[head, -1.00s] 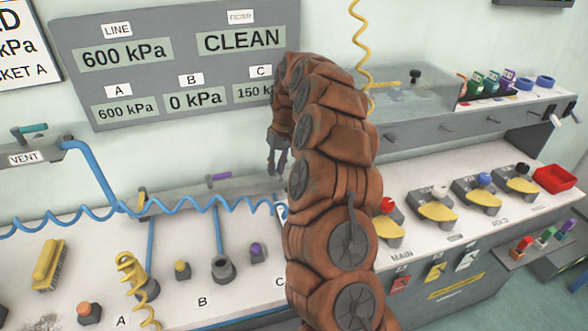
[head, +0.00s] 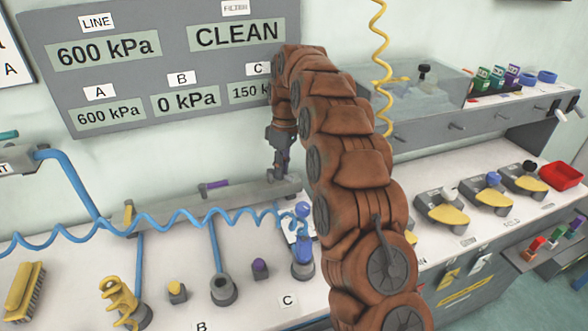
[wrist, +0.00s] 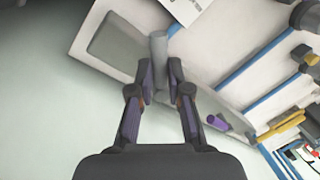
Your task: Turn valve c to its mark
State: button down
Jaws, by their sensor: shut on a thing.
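My gripper (head: 279,170) is at the right part of the grey wall rail, near the C station. In the wrist view my gripper (wrist: 160,78) has its two fingers on either side of a grey handle (wrist: 158,48), which I take to be valve c's lever. The fingers are shut on it. In the head view that handle is mostly hidden by the gripper, and I cannot make out its mark. The C readout (head: 248,92) shows 150, its right end hidden by my arm.
A purple lever (head: 214,188) sits on the rail (head: 165,212) to the left, above B. A coiled blue hose (head: 180,217) hangs in front of the rail and ends near a blue fitting (head: 303,262) at C. A purple-topped plug (head: 260,268) stands beside it.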

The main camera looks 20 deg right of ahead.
dwell(0.3)
jog(key=c, duration=1.1)
grip_release()
